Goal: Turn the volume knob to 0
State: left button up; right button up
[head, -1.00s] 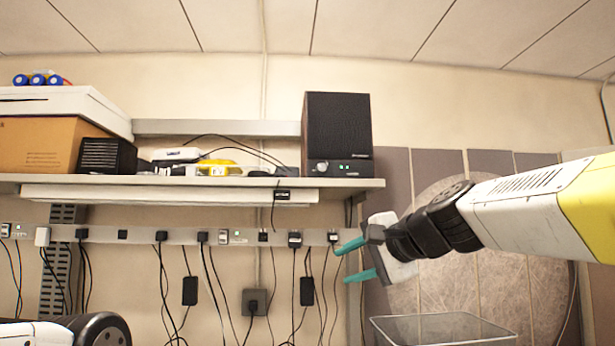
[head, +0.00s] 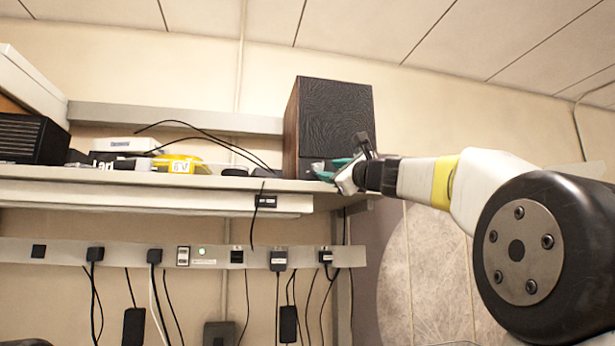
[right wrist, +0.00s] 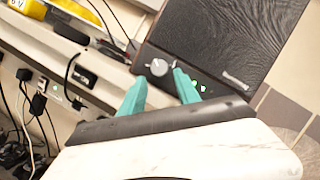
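The black speaker (head: 335,115) with wood-coloured sides stands at the right end of the shelf. Its front fills the upper right of the right wrist view (right wrist: 225,40). The silver volume knob (right wrist: 159,67) sits low on that front, beside small green lights. My right gripper (head: 328,168) is at the speaker's lower front in the head view. In the right wrist view its two teal fingers (right wrist: 160,88) are apart, with the knob showing between and just beyond their tips. I cannot tell whether a finger touches the knob. In the head view the knob is hidden. My left gripper is out of view.
The shelf (head: 150,181) also holds a yellow device (head: 178,165), a white device (head: 128,145), a black box (head: 32,138) and loose black cables. A power strip (head: 130,253) with several plugs runs below it.

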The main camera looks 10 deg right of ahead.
aim_at(320, 169)
jog(key=x, duration=0.5)
jog(key=shift+w, duration=0.1)
grip_shut()
